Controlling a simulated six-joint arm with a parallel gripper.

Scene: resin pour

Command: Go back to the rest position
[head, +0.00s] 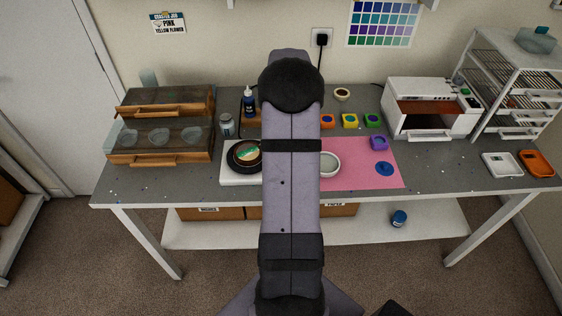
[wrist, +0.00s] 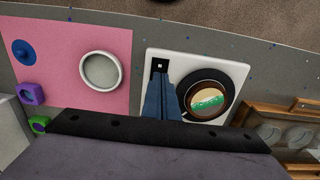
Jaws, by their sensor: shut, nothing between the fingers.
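My gripper (wrist: 161,68) shows in the wrist view with its blue fingers together and empty, above the white board. In the head view my arm hides it. The white board (wrist: 155,54) carries a round black mould (wrist: 226,81) with a brown, cream and green filling; the mould also shows in the head view (head: 233,160), left of my arm. A round whitish cup (wrist: 101,71) stands on the pink mat (wrist: 60,95), beside the board. It also shows in the head view, just right of my arm (head: 330,163).
A white oven-like box (head: 430,108) and a wire rack (head: 507,85) stand at the right. Small coloured pots (head: 349,121) line the back. The table front between mat and trays is clear.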

